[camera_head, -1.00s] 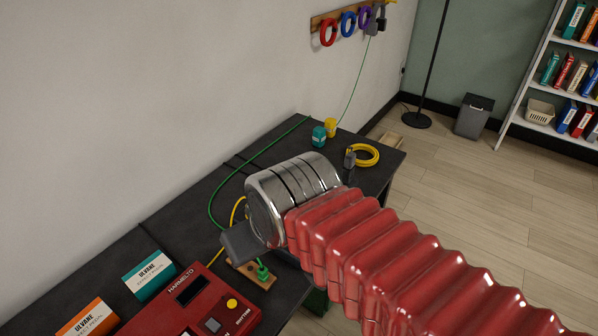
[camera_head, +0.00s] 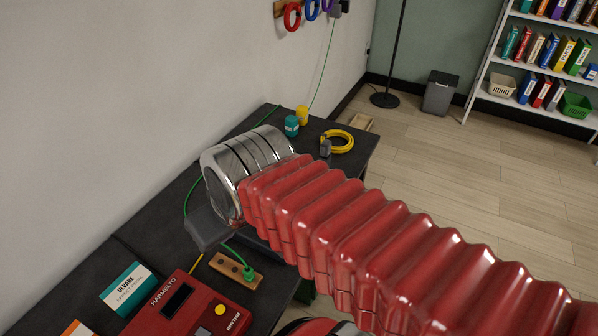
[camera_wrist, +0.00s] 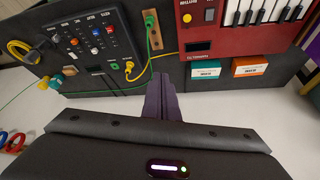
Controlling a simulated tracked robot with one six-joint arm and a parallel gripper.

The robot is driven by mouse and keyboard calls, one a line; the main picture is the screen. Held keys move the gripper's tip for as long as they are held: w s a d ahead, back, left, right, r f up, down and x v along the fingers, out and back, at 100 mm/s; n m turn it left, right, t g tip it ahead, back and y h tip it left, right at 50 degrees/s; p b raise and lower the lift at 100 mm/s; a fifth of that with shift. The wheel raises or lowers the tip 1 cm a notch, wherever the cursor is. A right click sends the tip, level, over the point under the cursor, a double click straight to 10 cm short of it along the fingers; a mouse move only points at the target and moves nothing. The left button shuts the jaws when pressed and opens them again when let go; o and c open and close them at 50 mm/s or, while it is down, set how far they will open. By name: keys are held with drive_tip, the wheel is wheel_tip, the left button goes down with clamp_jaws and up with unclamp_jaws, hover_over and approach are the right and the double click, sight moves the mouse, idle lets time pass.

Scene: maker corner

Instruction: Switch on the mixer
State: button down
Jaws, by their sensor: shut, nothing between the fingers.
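The mixer (camera_wrist: 88,42) is a dark panel with rows of small knobs, coloured buttons and labels, at the upper left of the wrist view. In the head view the gripper (camera_head: 210,232) shows as a dark grey tip left of the strip.
The wooden strip (camera_head: 225,264) holds a green plug. A red keyboard (camera_head: 173,309) lies beside it. A teal box (camera_wrist: 205,70) and an orange box (camera_wrist: 249,67) stand near the keyboard. A yellow cable coil (camera_head: 343,137) and small jars (camera_head: 291,125) sit at the table's far end.

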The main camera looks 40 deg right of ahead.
drive_tip(key=w+d+f+n+y, duration=0.2)
drive_tip(key=w+d+f, duration=0.1)
drive_tip(key=w+d, duration=1.15)
drive_tip(key=w+d+f+n+t, duration=0.1)
drive_tip(key=d+f, duration=0.4)
drive_tip(key=d, duration=0.7)
drive_tip(key=w+d+f, duration=0.1)
drive_tip(key=d+f, duration=0.4)
drive_tip(key=d, duration=0.8)
drive_tip(key=shift+w+f+n+t+y, duration=0.2)
drive_tip(key=shift+f+n+t+y, duration=0.1)
drive_tip(key=shift+n+t, duration=0.1)
